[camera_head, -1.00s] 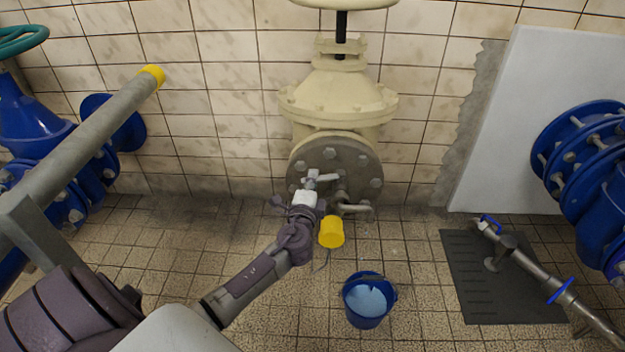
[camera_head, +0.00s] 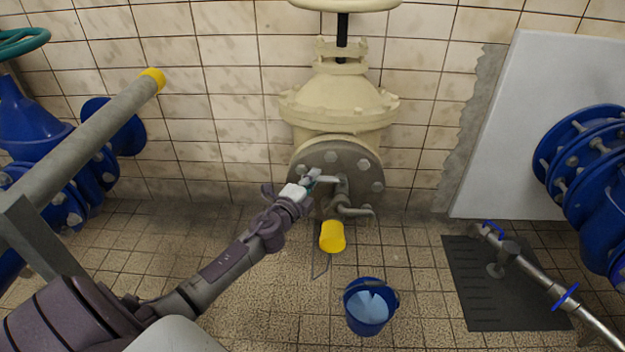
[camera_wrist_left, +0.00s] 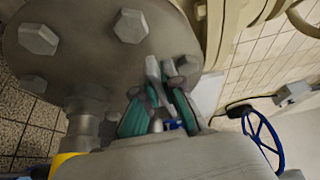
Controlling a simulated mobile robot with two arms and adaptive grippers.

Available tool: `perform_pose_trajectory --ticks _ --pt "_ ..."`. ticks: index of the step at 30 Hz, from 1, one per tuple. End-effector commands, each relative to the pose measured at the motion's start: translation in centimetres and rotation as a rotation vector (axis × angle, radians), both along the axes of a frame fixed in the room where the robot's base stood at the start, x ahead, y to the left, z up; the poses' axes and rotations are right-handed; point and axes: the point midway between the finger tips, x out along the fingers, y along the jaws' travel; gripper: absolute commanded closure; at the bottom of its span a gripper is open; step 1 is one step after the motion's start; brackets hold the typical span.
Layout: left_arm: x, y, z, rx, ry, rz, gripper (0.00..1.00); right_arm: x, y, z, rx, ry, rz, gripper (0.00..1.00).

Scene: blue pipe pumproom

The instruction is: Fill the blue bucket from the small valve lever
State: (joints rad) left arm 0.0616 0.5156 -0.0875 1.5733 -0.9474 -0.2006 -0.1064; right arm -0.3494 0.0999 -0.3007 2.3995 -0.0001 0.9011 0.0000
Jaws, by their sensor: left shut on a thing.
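The blue bucket (camera_head: 368,326) stands upright on the floor below the big flange, with a pale blue patch inside; I cannot tell whether that is water. My left gripper (camera_head: 313,178) is at the small valve lever (camera_head: 330,180), in front of the flange. In the left wrist view its teal-padded fingers (camera_wrist_left: 160,108) are closed around a thin grey piece, the lever (camera_wrist_left: 154,72). My right gripper is not in view.
A yellow cylinder (camera_head: 333,237) sits just under the valve, left of the bucket. A dark mat (camera_head: 485,290) with a metal pipe (camera_head: 535,272) lies at the right. Blue pipework (camera_head: 590,160) stands right, more at left. Tiled floor around the bucket is clear.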

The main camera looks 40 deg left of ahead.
Motion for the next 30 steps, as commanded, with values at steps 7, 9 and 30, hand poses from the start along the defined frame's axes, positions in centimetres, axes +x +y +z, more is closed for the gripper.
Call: perform_pose_trajectory --ticks 7,9,30 --pt "0.0 0.0 0.0 0.0 -0.001 0.001 0.67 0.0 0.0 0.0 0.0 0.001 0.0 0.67" --pt "0.0 0.0 0.0 0.0 -0.001 0.001 0.67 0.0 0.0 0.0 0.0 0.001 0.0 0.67" --pt "-8.2 -1.0 -0.2 -0.002 0.003 0.002 0.67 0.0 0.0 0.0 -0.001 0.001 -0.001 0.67"
